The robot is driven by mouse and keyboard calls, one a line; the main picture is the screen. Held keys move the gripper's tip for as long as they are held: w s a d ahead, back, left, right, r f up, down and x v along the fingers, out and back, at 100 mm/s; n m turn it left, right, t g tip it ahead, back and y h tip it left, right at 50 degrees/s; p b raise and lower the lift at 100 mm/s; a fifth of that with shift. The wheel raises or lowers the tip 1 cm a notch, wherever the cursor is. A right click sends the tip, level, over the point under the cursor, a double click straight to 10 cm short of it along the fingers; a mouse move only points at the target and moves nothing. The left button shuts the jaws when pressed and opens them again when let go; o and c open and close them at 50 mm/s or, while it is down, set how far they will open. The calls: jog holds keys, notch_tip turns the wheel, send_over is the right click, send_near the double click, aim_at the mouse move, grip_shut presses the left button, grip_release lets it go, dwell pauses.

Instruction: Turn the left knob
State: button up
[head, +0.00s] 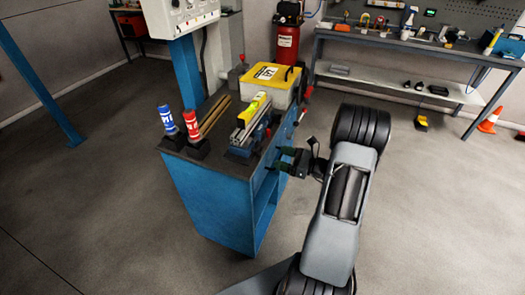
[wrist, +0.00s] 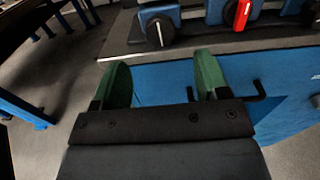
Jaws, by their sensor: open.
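In the wrist view a black round knob (wrist: 159,31) with a white pointer mark sits on a blue block at the upper middle; it is the leftmost knob showing. A red knob (wrist: 240,13) sits to its right, and part of another dark knob shows at the right edge. In the head view the blue block (head: 241,143) stands on the cart top, its knobs too small to make out. My gripper (wrist: 162,62) is open, its green fingers apart and nothing between them. In the head view my gripper (head: 279,160) is beside the cart's right side, apart from the knobs.
The blue cart (head: 213,205) has a dark top edge. A black hooked handle (wrist: 255,92) projects from its side near my right finger.

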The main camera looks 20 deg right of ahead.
aim_at(262, 152)
jog(key=p+x, duration=0.1)
jog(key=x, duration=0.7)
jog(key=shift+a, duration=0.1)
jog(key=shift+c, duration=0.5)
jog(key=c, duration=0.8)
jog(key=shift+r+m+p, duration=0.15)
jog(key=shift+m+p, duration=0.4)
jog(key=shift+m, duration=1.05)
jog(key=o, duration=0.9)
